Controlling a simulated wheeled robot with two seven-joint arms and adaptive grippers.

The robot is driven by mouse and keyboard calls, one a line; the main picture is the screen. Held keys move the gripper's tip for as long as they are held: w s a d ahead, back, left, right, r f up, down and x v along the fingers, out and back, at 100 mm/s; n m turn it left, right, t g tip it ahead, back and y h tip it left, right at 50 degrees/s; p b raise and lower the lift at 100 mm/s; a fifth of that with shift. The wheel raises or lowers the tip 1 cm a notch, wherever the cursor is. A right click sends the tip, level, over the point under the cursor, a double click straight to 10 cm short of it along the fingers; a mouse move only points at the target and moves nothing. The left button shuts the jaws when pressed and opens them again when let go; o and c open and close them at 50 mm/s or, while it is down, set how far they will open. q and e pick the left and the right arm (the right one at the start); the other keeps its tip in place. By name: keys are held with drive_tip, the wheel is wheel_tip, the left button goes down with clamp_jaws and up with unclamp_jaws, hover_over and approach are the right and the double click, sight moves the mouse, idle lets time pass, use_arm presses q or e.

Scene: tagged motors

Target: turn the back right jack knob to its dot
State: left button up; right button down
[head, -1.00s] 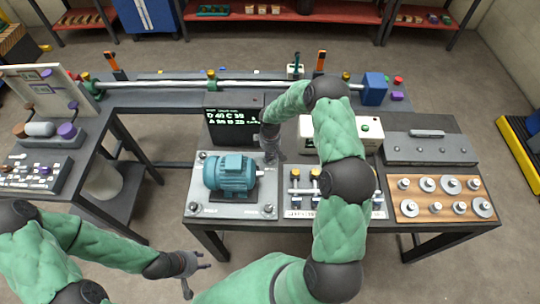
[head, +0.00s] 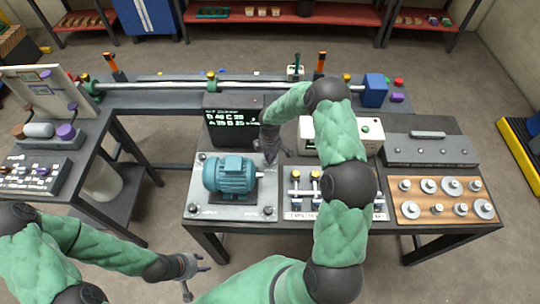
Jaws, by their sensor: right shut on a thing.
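A teal motor (head: 231,176) sits on a light grey plate (head: 235,212) with a jack knob at each corner. The front left knob (head: 194,207), front right knob (head: 268,210) and back left knob (head: 202,156) are in plain view. My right gripper (head: 271,157) points down at the plate's back right corner. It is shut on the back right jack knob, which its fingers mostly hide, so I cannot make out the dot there. My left gripper (head: 197,275) is open and empty, in front of the table and away from the motor.
A black display (head: 233,128) with lit letters and numbers stands behind the plate. A cream box (head: 369,130) and a rack with yellow-topped posts (head: 295,174) are right of my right gripper. A wooden tray of metal weights (head: 410,211) lies further right.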

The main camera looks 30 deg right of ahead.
drive_tip(key=c, duration=0.9)
unclamp_jaws()
drive_tip(key=shift+c, duration=0.2)
wheel_tip(320, 180, up, 12)
